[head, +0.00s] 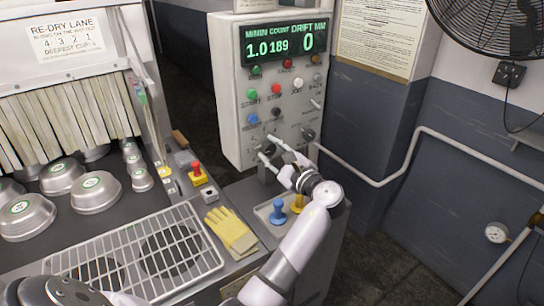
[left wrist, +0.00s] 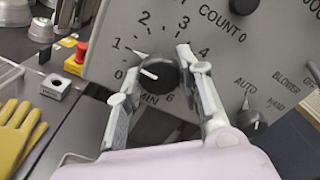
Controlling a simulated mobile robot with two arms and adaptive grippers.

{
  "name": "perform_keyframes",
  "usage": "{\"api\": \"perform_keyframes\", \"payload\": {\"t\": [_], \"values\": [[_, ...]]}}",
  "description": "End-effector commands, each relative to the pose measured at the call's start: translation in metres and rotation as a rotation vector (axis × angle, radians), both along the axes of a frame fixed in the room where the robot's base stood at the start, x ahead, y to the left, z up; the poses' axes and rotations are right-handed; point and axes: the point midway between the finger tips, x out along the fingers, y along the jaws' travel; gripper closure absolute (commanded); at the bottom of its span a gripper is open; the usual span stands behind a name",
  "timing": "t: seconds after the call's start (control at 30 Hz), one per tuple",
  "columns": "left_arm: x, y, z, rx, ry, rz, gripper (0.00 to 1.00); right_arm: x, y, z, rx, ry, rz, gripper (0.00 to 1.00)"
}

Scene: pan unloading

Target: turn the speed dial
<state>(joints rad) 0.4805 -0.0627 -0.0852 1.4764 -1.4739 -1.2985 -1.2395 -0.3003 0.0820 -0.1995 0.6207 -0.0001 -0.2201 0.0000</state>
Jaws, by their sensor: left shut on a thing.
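The speed dial (left wrist: 160,74) is a black round knob with a white mark, on a grey panel with a printed scale from 0 to 6. Its mark points left, between 0 and 1. My left gripper (left wrist: 158,72) has its two fingers on either side of the knob, shut on it. In the head view my left gripper (head: 268,150) is at the lower part of the control box (head: 232,130) and mostly hides the dial. The green display (head: 284,44) reads 1.0 under M/MIN, 189 under COUNT and 0 under DRIFT. My right gripper is not in view.
Coloured buttons (head: 276,89) sit above the dial, and a BLOWER selector (left wrist: 250,116) is to its right. Metal pans (head: 97,192) stand left.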

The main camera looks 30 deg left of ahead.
Motion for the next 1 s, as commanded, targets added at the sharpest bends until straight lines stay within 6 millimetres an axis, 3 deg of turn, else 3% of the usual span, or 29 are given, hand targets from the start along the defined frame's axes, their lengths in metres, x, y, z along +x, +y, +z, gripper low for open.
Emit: {"api": "perform_keyframes", "payload": {"t": [0.6, 0.63, 0.9, 1.0], "values": [[0.0001, -0.0001, 0.0008, -0.02, -0.047, 0.0, 0.94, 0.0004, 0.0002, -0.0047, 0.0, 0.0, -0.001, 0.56], [0.0001, -0.0001, 0.0008, -0.019, -0.046, 0.0, 0.66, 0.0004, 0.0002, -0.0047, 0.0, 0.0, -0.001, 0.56], [0.0, -0.0001, 0.0003, -0.019, -0.046, 0.0, 0.48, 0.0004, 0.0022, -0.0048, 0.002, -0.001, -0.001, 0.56], [0.0, -0.0001, 0.0002, -0.019, -0.045, 0.0, 0.46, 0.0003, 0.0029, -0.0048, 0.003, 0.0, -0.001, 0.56]]}}
